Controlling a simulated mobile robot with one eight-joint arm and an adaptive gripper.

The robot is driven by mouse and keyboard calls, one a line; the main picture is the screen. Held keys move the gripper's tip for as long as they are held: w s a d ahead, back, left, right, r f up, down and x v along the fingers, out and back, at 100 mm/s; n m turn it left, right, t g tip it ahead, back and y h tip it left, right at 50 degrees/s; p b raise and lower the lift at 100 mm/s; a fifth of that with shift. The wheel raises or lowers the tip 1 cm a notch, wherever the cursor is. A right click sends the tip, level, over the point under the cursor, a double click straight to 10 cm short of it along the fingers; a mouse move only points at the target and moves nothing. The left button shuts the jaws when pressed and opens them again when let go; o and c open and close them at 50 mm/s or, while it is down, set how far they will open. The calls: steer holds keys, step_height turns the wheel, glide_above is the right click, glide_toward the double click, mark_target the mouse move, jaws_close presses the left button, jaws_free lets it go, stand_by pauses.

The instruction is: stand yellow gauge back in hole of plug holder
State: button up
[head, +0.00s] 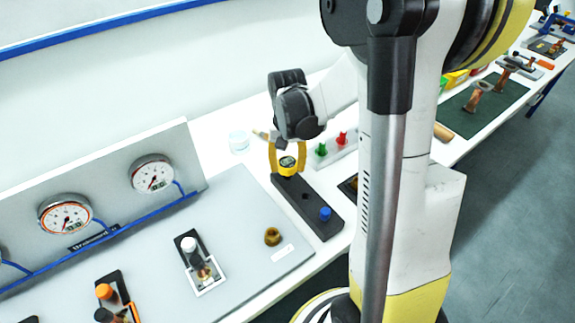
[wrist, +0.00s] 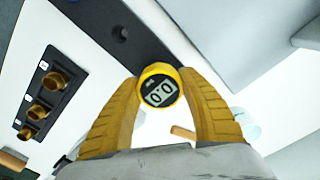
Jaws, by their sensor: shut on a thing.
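The yellow gauge (head: 287,162) has a round head with a small display; in the wrist view the gauge (wrist: 159,90) reads 0.0. My gripper (head: 288,158), with yellow fingers, is shut on it, one finger on each side of the head. The black plug holder (head: 318,222) lies below, and the gauge is over its far left end. An open hole shows mid-holder, and a blue plug (head: 325,213) stands near the other end. The holder (wrist: 95,14) also shows in the wrist view. The gauge's lower end is hidden, so I cannot tell whether it is in a hole.
A block with green and red plugs (head: 340,138) stands right of the gripper. A brass fitting (head: 272,236) and a white-topped valve (head: 189,244) are on the grey panel, with dial gauges (head: 152,173) behind. Brass fittings (wrist: 55,79) in a black rack show in the wrist view.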

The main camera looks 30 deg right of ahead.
mark_target(288, 173)
steer(key=shift+f+b, duration=1.45)
steer(key=shift+f, duration=0.25)
steer(key=o, duration=1.4)
step_height(288, 173, up, 12)
steer(key=shift+r, duration=0.1)
steer(key=s+a+n+t, duration=0.2)
steer(key=s+a, duration=0.1)
steer(key=a, duration=0.1)
steer(key=s+a+r+n+t, duration=0.1)
steer(key=s+a+n+t, duration=0.1)
steer(key=s+a, duration=0.2)
steer(key=s+a+r+n+t, duration=0.1)
steer(key=s+a+n+t, duration=0.1)
steer(key=a, duration=0.3)
steer(key=shift+s+a+t+b, duration=0.25)
steer(key=shift+s+t+b, duration=0.2)
steer(key=shift+s, duration=0.45)
